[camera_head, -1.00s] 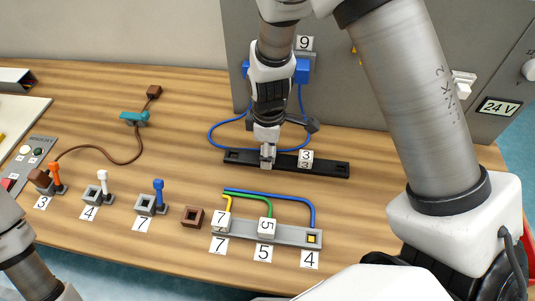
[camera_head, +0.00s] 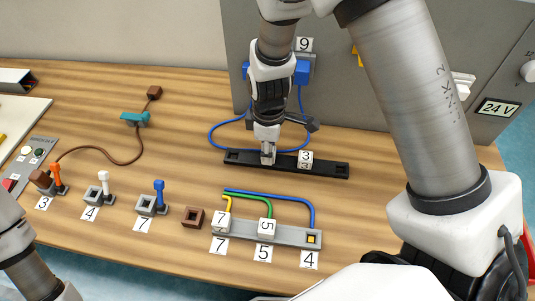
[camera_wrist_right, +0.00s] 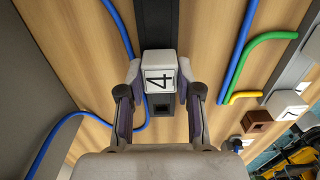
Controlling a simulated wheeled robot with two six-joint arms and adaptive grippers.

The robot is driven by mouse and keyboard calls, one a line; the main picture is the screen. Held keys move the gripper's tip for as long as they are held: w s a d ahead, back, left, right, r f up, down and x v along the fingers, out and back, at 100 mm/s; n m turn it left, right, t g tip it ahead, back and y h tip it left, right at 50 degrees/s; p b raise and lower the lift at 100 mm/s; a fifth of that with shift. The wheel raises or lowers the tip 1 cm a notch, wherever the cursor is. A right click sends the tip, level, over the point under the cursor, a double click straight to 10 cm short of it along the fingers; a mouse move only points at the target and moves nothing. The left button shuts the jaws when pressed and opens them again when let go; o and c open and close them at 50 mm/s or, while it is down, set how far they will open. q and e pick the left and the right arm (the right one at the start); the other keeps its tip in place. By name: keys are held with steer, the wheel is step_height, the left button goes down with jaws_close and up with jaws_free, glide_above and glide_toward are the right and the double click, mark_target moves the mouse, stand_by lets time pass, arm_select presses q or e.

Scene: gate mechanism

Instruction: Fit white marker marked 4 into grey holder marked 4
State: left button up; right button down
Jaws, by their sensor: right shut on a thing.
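The white marker (camera_wrist_right: 158,72), a cube with a black 4, sits between the fingers of my right gripper (camera_wrist_right: 159,78) in the right wrist view. In the head view my right gripper (camera_head: 267,156) points down at the black rail (camera_head: 335,168) and hides most of the marker. The marker is at the rail; I cannot tell if it is seated or lifted. The grey holder (camera_head: 288,235) is a long strip nearer the front edge. Its right slot (camera_head: 313,238), above the 4 label (camera_head: 309,259), is uncovered and shows yellow inside. My left gripper is out of view.
White markers 7 (camera_head: 222,222) and 5 (camera_head: 267,227) stand on the grey strip, with coloured tubes behind. Marker 3 (camera_head: 305,159) is on the black rail. A brown square socket (camera_head: 193,217) and a small grey base with white lever (camera_head: 104,184), labelled 4, are further left.

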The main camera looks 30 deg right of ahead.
steer(key=shift+r+p, duration=2.25)
steer(key=shift+r, duration=0.35)
